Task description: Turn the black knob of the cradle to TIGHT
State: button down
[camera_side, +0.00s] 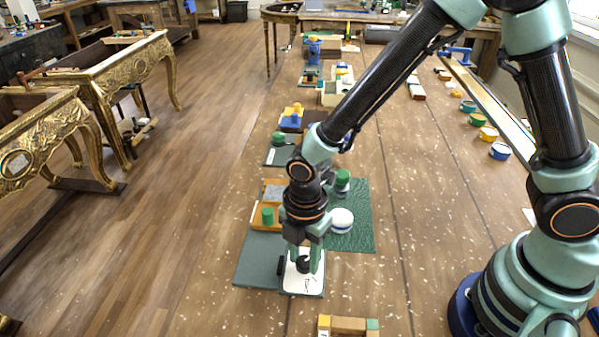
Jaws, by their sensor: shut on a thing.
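The black knob (303,265) shows low between the fingers of my gripper (302,267), which points straight down. My gripper is shut on the knob. Under it lies the white plate of the cradle (301,287), with small dark marks that are too small to read. The knob's pointer and its exact angle cannot be made out, as the fingers and wrist cover part of it. A dark round part (281,266) shows at the plate's left edge.
A dark grey-green mat (256,262) lies under the cradle. A white round jar (341,221) stands close behind right, on a green mat (362,208). Wooden blocks (347,326) lie in front. Bare bench is at right.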

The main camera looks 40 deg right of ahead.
jog(key=m, duration=0.4)
jog(key=shift+m, duration=0.4)
jog(key=m, duration=0.4)
jog(key=shift+w+m, duration=0.1)
jog(key=shift+m, duration=0.2)
jog(key=m, duration=0.4)
jog(key=shift+m, duration=2.2)
jog(key=shift+c, duration=2.3)
grip_release()
